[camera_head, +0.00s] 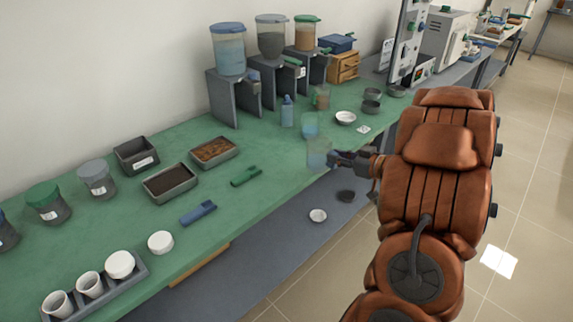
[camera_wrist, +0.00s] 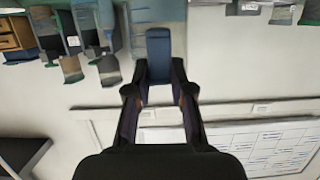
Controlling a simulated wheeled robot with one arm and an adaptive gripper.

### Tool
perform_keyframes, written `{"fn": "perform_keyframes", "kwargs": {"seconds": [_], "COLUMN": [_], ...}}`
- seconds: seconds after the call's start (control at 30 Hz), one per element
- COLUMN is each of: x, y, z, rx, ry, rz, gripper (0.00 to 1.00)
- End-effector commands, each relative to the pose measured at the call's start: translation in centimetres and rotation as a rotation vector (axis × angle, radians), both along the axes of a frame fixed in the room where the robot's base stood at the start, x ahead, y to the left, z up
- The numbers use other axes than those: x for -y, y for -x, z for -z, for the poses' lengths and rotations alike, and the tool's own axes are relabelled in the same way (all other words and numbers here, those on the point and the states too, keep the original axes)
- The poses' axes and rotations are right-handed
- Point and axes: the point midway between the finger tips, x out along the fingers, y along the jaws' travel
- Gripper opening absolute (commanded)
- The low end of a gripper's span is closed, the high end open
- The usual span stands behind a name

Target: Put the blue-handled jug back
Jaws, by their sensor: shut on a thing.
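A clear jug (camera_head: 318,155) with a bluish tint is at the front edge of the green bench in the head view. My gripper (camera_head: 338,158) is at its right side, shut on its handle. In the wrist view the blue handle (camera_wrist: 159,50) stands between the fingertips of my gripper (camera_wrist: 160,88). I cannot tell whether the jug touches the bench or hangs just above it. A second bluish jug (camera_head: 310,126) stands just behind it, and a third jug with brownish contents (camera_head: 321,99) stands farther back.
Dispensers with blue (camera_head: 229,50), grey (camera_head: 271,36) and green (camera_head: 306,33) lids stand on dark stands along the wall. A blue bottle (camera_head: 287,111), white dish (camera_head: 345,118) and grey bowls (camera_head: 371,107) are near. Green (camera_head: 246,176) and blue (camera_head: 198,213) scoops lie left. Bare green bench (camera_head: 275,150) lies left of the jug.

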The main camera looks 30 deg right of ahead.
Motion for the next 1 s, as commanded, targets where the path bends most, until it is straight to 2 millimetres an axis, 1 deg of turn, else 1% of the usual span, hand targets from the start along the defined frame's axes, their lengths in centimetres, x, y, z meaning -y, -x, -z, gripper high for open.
{"fn": "perform_keyframes", "kwargs": {"seconds": [0.07,0.17,0.47,0.63,0.8,0.9,1.0], "x": [0.1,-0.1,-1.0,-1.5,-2.0,-2.1,-2.1], "y": [0.2,-0.7,-6.1,-9.4,-12.5,-13.8,-14.5], "z": [0.3,0.3,0.9,0.9,1.5,1.5,1.5], "rx": [0.001,0.002,-0.001,0.004,-0.001,0.002,0.003], "ry": [0.0,0.001,0.0,0.002,-0.001,0.001,0.003], "rz": [-0.001,-0.005,-0.006,-0.006,-0.004,-0.002,-0.002], "gripper": [0.0,0.0,0.0,0.0,0.0,0.0,0.0]}}
